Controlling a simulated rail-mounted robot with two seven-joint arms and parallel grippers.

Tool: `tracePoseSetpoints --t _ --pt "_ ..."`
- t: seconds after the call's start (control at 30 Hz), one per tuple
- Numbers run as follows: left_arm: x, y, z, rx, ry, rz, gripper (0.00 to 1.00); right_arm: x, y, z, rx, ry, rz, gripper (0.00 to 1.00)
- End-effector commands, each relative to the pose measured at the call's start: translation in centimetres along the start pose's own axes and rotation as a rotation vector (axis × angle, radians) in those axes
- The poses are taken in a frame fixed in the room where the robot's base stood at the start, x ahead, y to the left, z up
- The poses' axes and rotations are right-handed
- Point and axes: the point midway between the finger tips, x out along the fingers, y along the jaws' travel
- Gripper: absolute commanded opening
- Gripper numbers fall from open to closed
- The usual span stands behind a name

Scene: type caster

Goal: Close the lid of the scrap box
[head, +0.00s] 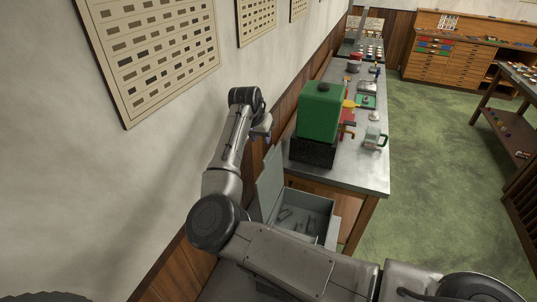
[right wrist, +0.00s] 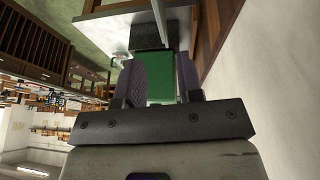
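The scrap box (head: 325,208) is a grey open-topped metal box at the near end of the workbench in the head view. Several small dark scrap pieces lie inside. Its flat grey lid (head: 270,182) stands open, roughly upright, on the wall side. My right gripper (head: 263,130) is above and beyond the lid, near the wall, apart from it. In the right wrist view its two fingers (right wrist: 160,78) are spread with nothing held between them; the green machine shows behind the gap. My arm hides the front part of the box. My left gripper is not in view.
A green machine (head: 320,110) on a black base (head: 313,152) stands on the metal bench (head: 362,172) just beyond the box. A glass mug (head: 375,138) and small tools stand farther along. The wall (head: 190,110) is close on the left; green floor (head: 430,180) is free on the right.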

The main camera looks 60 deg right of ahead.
Motion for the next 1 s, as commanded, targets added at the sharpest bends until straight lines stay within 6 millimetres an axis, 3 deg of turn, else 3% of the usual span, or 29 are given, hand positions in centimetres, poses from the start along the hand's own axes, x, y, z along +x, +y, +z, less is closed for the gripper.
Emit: tracePoseSetpoints --t 0.3,0.5,0.7,1.0 --pt "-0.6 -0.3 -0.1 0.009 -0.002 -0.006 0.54 6.0 0.1 0.0 0.0 -0.002 0.003 0.34" --pt "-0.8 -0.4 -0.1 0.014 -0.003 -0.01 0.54 8.9 0.1 0.0 -0.001 -0.001 0.002 0.34" --pt "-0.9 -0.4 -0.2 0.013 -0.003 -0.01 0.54 10.6 0.1 0.0 0.0 0.0 0.001 0.34" --pt "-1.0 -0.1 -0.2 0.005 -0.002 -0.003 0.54 11.2 0.1 0.0 0.0 0.0 0.0 0.34"
